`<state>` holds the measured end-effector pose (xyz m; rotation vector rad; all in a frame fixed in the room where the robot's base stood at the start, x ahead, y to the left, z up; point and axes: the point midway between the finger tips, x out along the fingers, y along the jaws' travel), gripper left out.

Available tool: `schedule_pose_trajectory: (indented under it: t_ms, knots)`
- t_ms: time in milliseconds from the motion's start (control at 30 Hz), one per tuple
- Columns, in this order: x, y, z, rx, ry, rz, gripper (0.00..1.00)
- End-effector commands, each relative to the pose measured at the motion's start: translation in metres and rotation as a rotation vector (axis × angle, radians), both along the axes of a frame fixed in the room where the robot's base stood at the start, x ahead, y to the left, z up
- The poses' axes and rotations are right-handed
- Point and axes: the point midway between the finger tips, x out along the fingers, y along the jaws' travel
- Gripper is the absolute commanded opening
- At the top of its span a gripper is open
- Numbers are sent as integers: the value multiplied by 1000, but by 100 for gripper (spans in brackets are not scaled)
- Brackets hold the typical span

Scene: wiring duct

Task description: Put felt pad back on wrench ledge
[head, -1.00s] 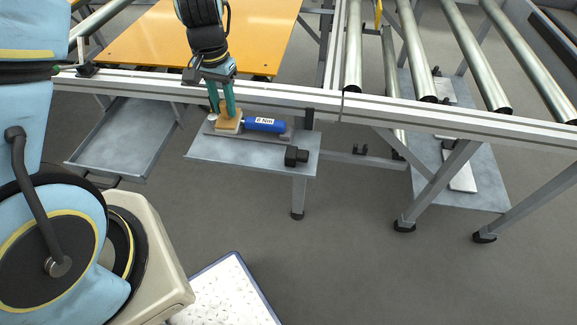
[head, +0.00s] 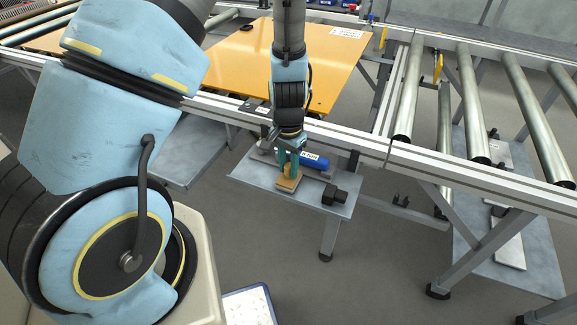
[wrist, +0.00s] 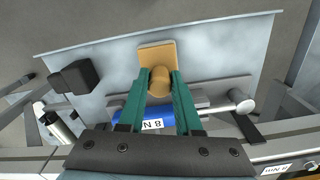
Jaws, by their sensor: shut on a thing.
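My gripper (head: 288,166) is shut on the round tan knob of the felt pad (head: 287,184), a square tan block. In the wrist view the pad (wrist: 157,58) hangs beyond the teal fingertips (wrist: 160,82). The pad is over the grey ledge (head: 315,197), in front of the wrench; I cannot tell whether it touches the ledge. The wrench has a blue handle (head: 315,161) with a white label and lies along a grey holder on the ledge. In the wrist view its blue handle (wrist: 128,112) is partly hidden by my fingers, and its round silver end (wrist: 244,105) shows.
A black block (head: 334,195) stands at the ledge's right end. The aluminium rail (head: 360,147) runs behind the ledge, with an orange board (head: 300,70) beyond it and rollers (head: 475,110) to the right. The front part of the ledge is otherwise clear.

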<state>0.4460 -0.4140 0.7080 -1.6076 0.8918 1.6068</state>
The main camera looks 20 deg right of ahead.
Motion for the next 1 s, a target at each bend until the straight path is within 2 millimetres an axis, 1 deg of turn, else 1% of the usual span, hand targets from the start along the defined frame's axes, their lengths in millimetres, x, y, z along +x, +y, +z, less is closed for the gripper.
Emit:
schedule_pose_trajectory:
  t_ms: [200,333,367,600,867,1000]
  knots:
    - [0,0,0,-1,-1,0,0]
    - [0,0,-4,-1,-1,1,0]
    - [0,0,-3,-1,-1,1,35]
    - [0,0,-3,0,0,1,62]
    - [0,0,-2,-1,-1,1,63]
    - [0,-1,7,-2,-1,0,63]
